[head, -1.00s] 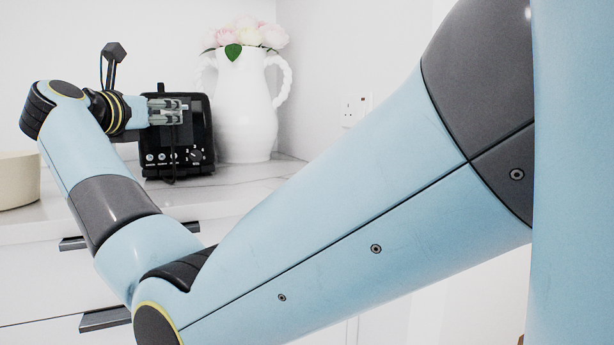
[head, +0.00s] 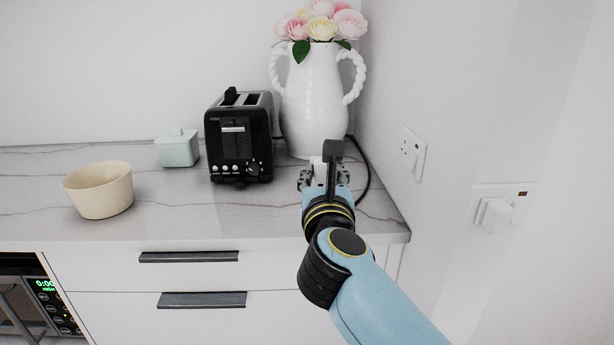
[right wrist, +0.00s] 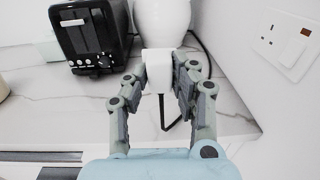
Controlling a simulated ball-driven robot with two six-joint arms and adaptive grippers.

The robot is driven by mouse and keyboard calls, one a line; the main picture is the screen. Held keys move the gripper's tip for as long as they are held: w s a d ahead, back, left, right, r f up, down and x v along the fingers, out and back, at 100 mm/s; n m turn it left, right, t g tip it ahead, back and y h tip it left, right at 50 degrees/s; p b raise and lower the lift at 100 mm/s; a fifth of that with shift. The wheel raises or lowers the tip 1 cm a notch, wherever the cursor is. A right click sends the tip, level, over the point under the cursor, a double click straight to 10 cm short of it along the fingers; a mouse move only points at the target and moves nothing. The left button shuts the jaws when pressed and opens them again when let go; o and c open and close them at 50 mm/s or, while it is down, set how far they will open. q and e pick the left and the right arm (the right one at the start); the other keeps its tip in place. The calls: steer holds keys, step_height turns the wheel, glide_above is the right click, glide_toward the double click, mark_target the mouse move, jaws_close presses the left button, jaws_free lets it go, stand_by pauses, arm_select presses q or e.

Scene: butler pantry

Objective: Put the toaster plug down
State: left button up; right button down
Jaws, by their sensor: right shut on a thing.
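My right gripper (head: 323,172) is shut on the white toaster plug (right wrist: 157,70), which sits between its fingers in the right wrist view. The plug is over the right part of the marble counter (head: 265,215), in front of the vase. I cannot tell whether it touches the counter. A dark cord (right wrist: 172,122) shows below the plug, and more of it runs behind the vase. The black toaster (head: 239,140) stands upright on the counter, left of the gripper; it also shows in the right wrist view (right wrist: 88,35). My left gripper is not in view.
A white vase (head: 313,100) with flowers stands just behind the gripper. A wall socket (head: 413,152) and another wall fitting (head: 495,213) are at right. A green lidded box (head: 177,150) and a cream bowl (head: 100,190) are at left. The counter front before the toaster is clear.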

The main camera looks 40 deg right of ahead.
steer(key=shift+s+a+r, duration=0.15)
steer(key=shift+s+r, duration=0.05)
steer(key=shift+s, duration=0.45)
steer(key=shift+w+f+n+y, duration=0.1)
steer(key=shift+f+n+y, duration=0.2)
steer(key=shift+y, duration=0.1)
steer(key=w+d+f+b, duration=0.1)
steer(key=w+f+b, duration=0.1)
steer(key=w, duration=0.1)
steer(key=w+d+f+b, duration=0.1)
steer(key=w+f+b, duration=0.1)
steer(key=w+b, duration=0.1)
steer(key=w+d+f+b, duration=0.1)
steer(key=w+f+b, duration=0.1)
steer(key=w+f, duration=0.1)
steer(key=shift+x, duration=0.85)
arm_select(q)
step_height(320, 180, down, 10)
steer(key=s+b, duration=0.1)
steer(key=b, duration=0.3)
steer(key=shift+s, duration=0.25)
arm_select(e)
step_height(320, 180, down, 4)
steer(key=shift+a+r, duration=0.15)
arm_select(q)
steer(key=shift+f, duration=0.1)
